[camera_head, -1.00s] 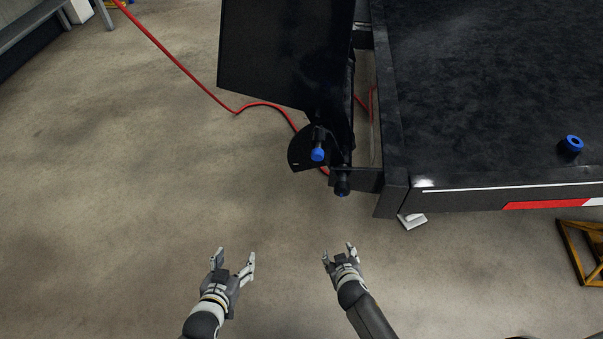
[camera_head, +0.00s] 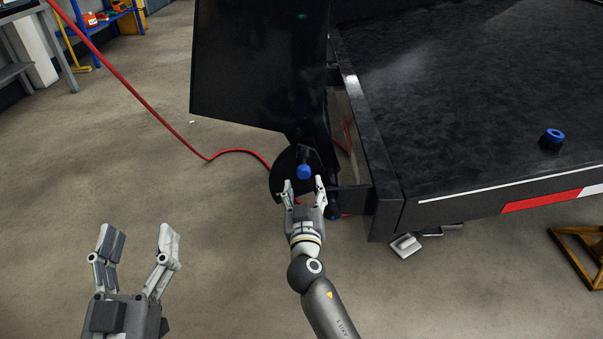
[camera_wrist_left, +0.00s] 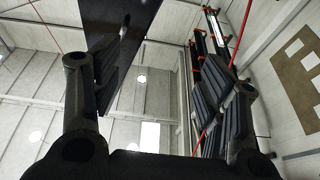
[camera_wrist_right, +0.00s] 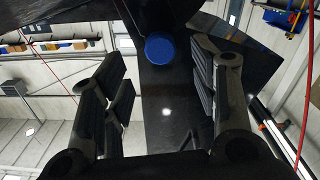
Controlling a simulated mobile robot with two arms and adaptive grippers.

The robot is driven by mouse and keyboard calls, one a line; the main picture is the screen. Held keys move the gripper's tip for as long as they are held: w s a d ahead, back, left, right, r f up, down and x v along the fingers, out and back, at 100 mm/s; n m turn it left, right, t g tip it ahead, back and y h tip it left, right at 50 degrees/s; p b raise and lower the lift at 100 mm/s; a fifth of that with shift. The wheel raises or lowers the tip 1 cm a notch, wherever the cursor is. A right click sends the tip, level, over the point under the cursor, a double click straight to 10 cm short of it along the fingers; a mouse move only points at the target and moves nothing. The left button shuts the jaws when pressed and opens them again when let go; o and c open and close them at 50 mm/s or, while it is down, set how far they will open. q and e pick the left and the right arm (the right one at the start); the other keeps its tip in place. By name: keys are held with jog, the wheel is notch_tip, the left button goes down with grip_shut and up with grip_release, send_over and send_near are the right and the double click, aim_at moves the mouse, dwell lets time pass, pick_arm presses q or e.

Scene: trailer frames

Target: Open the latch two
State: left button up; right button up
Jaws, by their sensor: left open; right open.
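A latch with a blue knob (camera_head: 304,171) sits at the lower end of the upright black panel (camera_head: 252,65), beside the trailer's corner. My right gripper (camera_head: 304,185) is open just below this knob in the head view, with its fingers to either side. The right wrist view shows the blue knob (camera_wrist_right: 160,48) ahead, between and beyond the open fingers; I see no contact. A dark round end (camera_head: 333,212) is partly hidden behind the right gripper. My left gripper (camera_head: 138,245) is open and empty over bare floor at lower left. A second blue knob (camera_head: 554,135) stands on the trailer bed.
The black trailer bed (camera_head: 450,90) fills the right side, with a red and white strip (camera_head: 540,200) on its edge. A red hose (camera_head: 135,95) runs across the floor behind the panel. A yellow stand (camera_head: 580,262) is at far right.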

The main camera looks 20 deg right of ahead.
aim_at(304, 175)
jog(key=x, duration=0.7)
jog(key=shift+f, duration=0.1)
pick_arm(q)
jog(key=shift+s+r+t+h+b, duration=0.2)
jog(key=shift+r+t, duration=0.15)
jog(key=shift+r, duration=0.2)
jog(key=shift+s+r+t+h+b, duration=0.1)
jog(key=shift+s+r+t+h, duration=0.1)
jog(key=shift+r+t, duration=0.25)
pick_arm(e)
jog(key=shift+w+d, duration=0.15)
jog(key=shift+w, duration=0.45)
